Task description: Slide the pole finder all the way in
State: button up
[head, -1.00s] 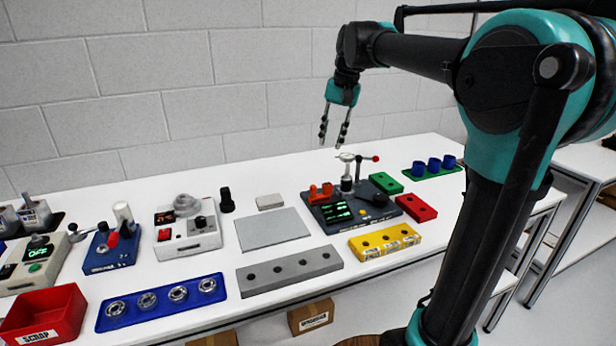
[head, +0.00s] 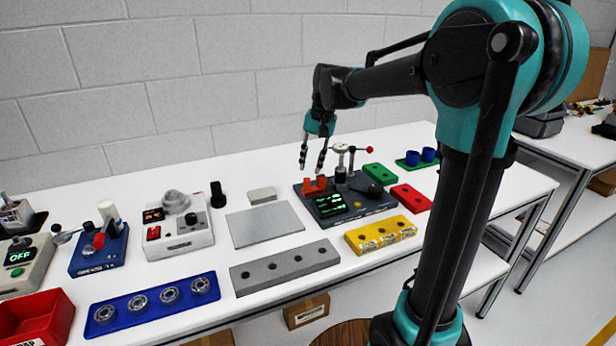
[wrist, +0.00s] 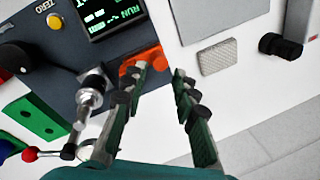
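A dark test station (head: 372,211) with a lit green screen stands on the white bench. At its back left is an orange two-posted part (head: 315,187), which looks like the pole finder, though I cannot be sure. It also shows in the wrist view (wrist: 141,57), partly covered by a finger. My gripper (head: 312,168) is open and empty, fingers pointing down, just above the orange part. In the wrist view my gripper's fingertips (wrist: 160,70) are apart; the left one overlaps the orange part. I cannot tell whether they touch.
A metal post with a red-ball lever (head: 369,149) stands beside the orange part, close to my fingers. Green (head: 380,172), red (head: 410,197) and yellow (head: 380,234) blocks lie around the station. A bare grey plate (head: 264,223) lies left of it.

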aim_at(308, 179)
jog(key=shift+a+f, duration=0.25)
jog(key=shift+f, duration=1)
jog(key=shift+a+f, duration=0.25)
jog(key=shift+f, duration=0.95)
grip_shut()
jog(key=shift+w, duration=0.1)
